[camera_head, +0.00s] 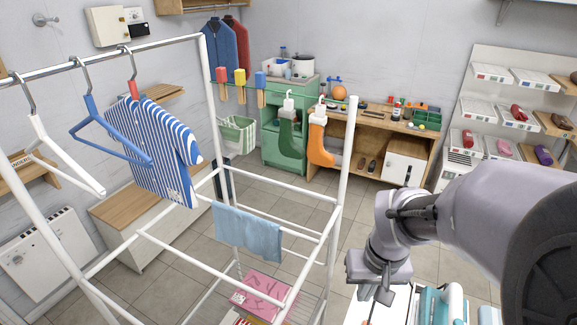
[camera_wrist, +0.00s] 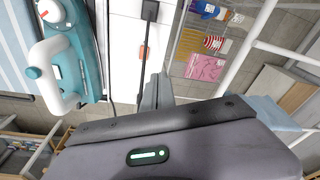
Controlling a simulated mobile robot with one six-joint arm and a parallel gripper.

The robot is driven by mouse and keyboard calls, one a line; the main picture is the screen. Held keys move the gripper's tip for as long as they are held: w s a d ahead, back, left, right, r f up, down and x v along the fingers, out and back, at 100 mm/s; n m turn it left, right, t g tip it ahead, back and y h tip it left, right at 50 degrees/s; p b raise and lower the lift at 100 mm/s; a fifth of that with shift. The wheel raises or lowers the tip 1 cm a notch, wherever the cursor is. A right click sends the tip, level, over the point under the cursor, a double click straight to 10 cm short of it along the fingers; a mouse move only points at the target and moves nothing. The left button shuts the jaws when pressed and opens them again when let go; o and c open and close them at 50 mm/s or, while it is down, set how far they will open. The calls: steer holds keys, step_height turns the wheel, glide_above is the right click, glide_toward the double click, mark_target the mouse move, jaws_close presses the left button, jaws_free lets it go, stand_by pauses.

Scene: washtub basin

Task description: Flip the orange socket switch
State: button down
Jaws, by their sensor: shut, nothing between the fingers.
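My gripper (camera_head: 375,294) is at the lower right of the head view, pointing down above a white surface, with its fingers together. In the wrist view its fingers (camera_wrist: 156,88) show as a grey shape over the white surface, with nothing between them. A dark block (camera_wrist: 150,10) with a black cord (camera_wrist: 145,50) lies beyond the fingertips at the top of the wrist view.
A teal and white iron (camera_wrist: 62,65) is left of the fingers in the wrist view and shows beside my arm in the head view (camera_head: 440,305).

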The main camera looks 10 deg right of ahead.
steer(key=s+a+r+m+t+y+b, duration=0.1)
steer(key=s+a+r+t, duration=0.3)
steer(key=s+a+r, duration=0.5)
steer(key=shift+s+a+r+m+y+b, duration=0.35)
steer(key=shift+s+a+m+y+b, duration=0.05)
steer(key=shift+s+a+m, duration=0.45)
steer(key=w+d+f+m+g+h+p, duration=0.1)
steer(key=w+d+f+g+p, duration=0.1)
steer(key=w+d+f, duration=0.2)
steer(key=w+d+f+m+g+h+p, duration=0.1)
steer(key=w+d+f+g+p, duration=0.2)
steer(key=d, duration=0.7)
steer(key=w+f, duration=0.2)
steer(key=w, duration=0.2)
steer(key=shift+d+g, duration=0.15)
steer(key=shift+g, duration=0.15)
